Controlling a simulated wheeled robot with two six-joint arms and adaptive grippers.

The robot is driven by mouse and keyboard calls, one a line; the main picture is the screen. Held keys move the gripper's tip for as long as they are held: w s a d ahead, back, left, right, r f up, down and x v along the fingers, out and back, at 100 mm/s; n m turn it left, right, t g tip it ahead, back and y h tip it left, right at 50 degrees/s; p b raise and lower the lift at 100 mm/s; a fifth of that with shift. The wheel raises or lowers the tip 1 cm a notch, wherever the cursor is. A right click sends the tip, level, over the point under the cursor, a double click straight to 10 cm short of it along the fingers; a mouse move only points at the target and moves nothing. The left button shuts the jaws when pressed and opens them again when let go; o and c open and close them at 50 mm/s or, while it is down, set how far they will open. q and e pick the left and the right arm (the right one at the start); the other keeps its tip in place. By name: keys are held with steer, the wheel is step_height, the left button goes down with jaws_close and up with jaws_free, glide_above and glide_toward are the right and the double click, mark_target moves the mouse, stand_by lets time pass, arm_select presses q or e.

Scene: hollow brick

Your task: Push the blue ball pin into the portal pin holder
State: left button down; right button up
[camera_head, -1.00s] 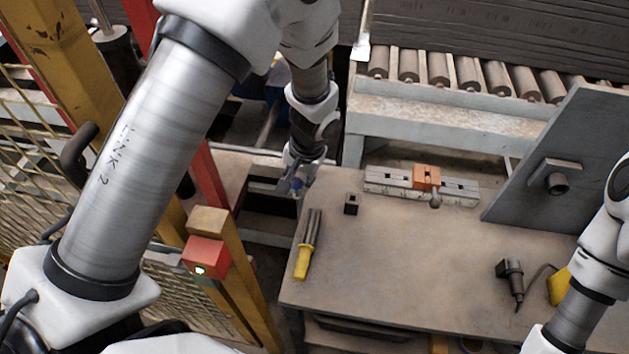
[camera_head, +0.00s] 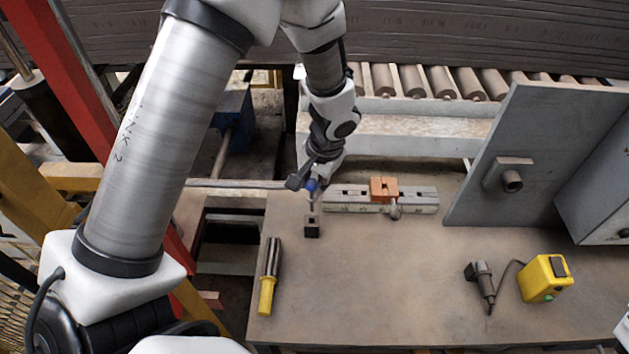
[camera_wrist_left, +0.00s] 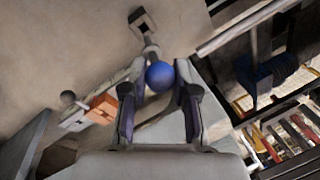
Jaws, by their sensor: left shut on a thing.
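The blue ball pin (camera_head: 311,185) is held by its ball end in my left gripper (camera_head: 309,187). Its thin grey shaft points down toward a small dark block with a square opening, which looks like the portal pin holder (camera_head: 312,228). In the left wrist view the blue ball (camera_wrist_left: 159,76) sits between the two fingers, and the holder (camera_wrist_left: 143,20) lies just beyond the shaft. The tip is close to the holder; I cannot tell whether it has entered the opening. My right gripper is out of view.
A grey slotted rail (camera_head: 345,199) with an orange block (camera_head: 383,188) is behind the holder. A yellow-handled tool (camera_head: 268,280) lies front left. A dark tool (camera_head: 482,285) and yellow box (camera_head: 545,278) are right. A grey upright plate (camera_head: 520,150) stands there. The table middle is clear.

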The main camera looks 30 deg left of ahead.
mark_target(313, 208)
arm_select(q)
steer(key=b+x, duration=0.2)
steer(key=shift+d+f, duration=0.1)
steer(key=shift+f, duration=0.3)
steer(key=shift+r, duration=0.15)
steer(key=shift+s, duration=0.1)
steer(key=shift+f, duration=0.4)
steer(key=shift+b, duration=0.3)
steer(key=shift+d+b+x, duration=0.25)
steer(key=shift+b+x, duration=0.85)
steer(key=shift+x, duration=0.1)
steer(key=shift+d+b+x, duration=0.25)
steer(key=shift+b+x, duration=0.85)
steer(key=shift+x, duration=0.1)
stand_by(0.5)
steer(key=shift+s+d+f+b, duration=0.1)
steer(key=shift+d+f+b, duration=0.05)
steer(key=shift+f+b, duration=0.25)
